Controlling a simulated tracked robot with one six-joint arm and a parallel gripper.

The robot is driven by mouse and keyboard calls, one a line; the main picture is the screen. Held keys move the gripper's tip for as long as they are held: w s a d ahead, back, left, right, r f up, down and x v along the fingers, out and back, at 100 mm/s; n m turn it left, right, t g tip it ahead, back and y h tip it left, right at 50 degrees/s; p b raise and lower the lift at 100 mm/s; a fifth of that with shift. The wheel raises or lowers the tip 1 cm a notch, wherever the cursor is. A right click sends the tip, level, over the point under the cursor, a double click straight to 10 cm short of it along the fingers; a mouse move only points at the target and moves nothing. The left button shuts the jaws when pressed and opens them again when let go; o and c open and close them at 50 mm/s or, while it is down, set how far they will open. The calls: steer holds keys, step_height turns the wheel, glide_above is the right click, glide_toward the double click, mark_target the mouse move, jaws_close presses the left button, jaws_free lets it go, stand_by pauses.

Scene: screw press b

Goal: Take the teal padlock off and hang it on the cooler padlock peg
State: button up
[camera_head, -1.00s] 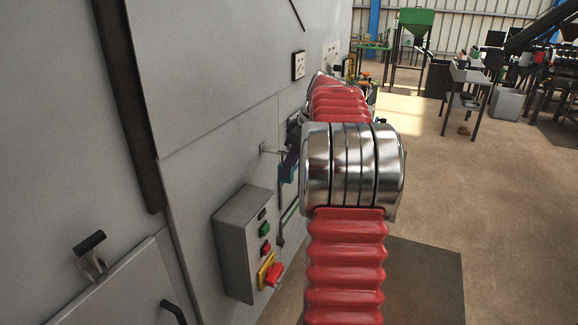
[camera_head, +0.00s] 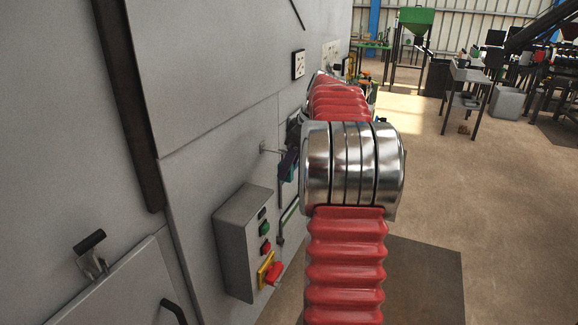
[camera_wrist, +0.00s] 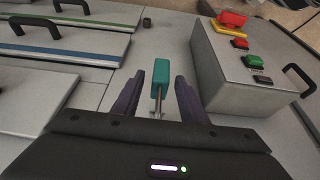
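The teal padlock (camera_wrist: 162,82) shows in the wrist view, hanging at a thin metal peg (camera_wrist: 157,108). My gripper (camera_wrist: 159,82) has its purple fingers on both sides of the padlock, with a visible gap on each side, so it is open around it and not touching. In the head view my purple gripper finger (camera_head: 288,163) is beside the machine wall, near a thin peg (camera_head: 268,149) that sticks out from it. There the padlock is mostly hidden by my gripper and arm. I cannot tell which peg is the cooler padlock peg.
A grey control box (camera_head: 236,245) with green, red and yellow controls juts from the wall, close to my gripper; it also shows in the wrist view (camera_wrist: 245,75). Panels with black handles (camera_wrist: 58,50) lie to the left. Open floor (camera_head: 470,200) is on the right.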

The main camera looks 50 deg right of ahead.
steer(key=shift+r, duration=0.1)
steer(key=v, duration=1.3)
steer(key=shift+r, duration=0.25)
steer(key=shift+s, duration=0.15)
stand_by(0.5)
steer(key=a+f+m+h, duration=0.1)
steer(key=a+f+m, duration=0.1)
steer(key=a, duration=2.5)
steer(key=s+a+f+m+t, duration=0.1)
steer(key=s+a+f, duration=1.3)
steer(key=s+a, duration=0.1)
steer(key=shift+a+f+m, duration=0.15)
steer(key=shift+a+m, duration=0.25)
steer(key=shift+a, duration=0.5)
